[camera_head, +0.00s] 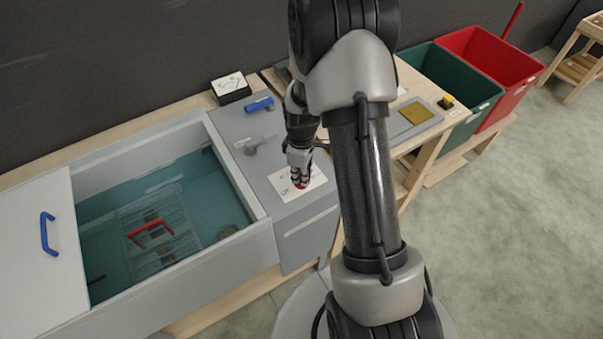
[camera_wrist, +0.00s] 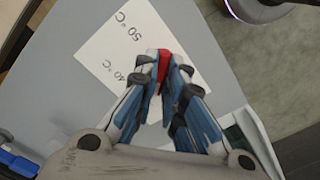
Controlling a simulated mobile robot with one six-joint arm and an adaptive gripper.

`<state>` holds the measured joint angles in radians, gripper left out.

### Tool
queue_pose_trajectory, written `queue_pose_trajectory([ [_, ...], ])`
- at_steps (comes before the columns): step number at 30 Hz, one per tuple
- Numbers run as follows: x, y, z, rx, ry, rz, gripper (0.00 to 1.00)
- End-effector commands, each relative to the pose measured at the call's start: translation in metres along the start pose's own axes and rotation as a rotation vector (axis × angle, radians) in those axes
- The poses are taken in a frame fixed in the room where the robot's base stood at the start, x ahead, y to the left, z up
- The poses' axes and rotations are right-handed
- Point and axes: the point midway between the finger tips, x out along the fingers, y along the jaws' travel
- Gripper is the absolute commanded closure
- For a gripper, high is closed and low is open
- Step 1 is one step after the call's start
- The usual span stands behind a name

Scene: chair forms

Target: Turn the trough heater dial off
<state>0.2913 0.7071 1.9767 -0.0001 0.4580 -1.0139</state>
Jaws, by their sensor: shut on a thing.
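The heater dial shows as a small red piece (camera_head: 302,185) on a white label plate (camera_head: 318,181) atop the grey panel right of the trough. It also shows in the wrist view as a red bar (camera_wrist: 163,66) between the fingertips. My gripper (camera_head: 299,180) points down over the plate and is shut on the red dial piece; it also shows in the wrist view (camera_wrist: 164,72). The label (camera_wrist: 130,40) reads 50 °C and 40 °C there. The rest of the dial is hidden by the fingers.
The trough (camera_head: 262,222) of teal water stands left, with a red-handled rack (camera_head: 150,232) inside and a white lid (camera_head: 30,250) with a blue handle. A blue object (camera_head: 260,104) and grey tap-like fitting (camera_head: 255,145) are behind my gripper. Green (camera_head: 450,75) and red (camera_head: 500,58) bins stand right.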

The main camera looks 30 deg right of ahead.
Motion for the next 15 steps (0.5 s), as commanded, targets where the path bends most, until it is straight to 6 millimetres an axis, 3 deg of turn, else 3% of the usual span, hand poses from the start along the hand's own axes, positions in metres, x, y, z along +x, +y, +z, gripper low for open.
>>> queue_pose_trajectory([
  [15, -0.0004, 0.0002, -0.0002, -0.487, 0.000, 0.000, 1.00],
])
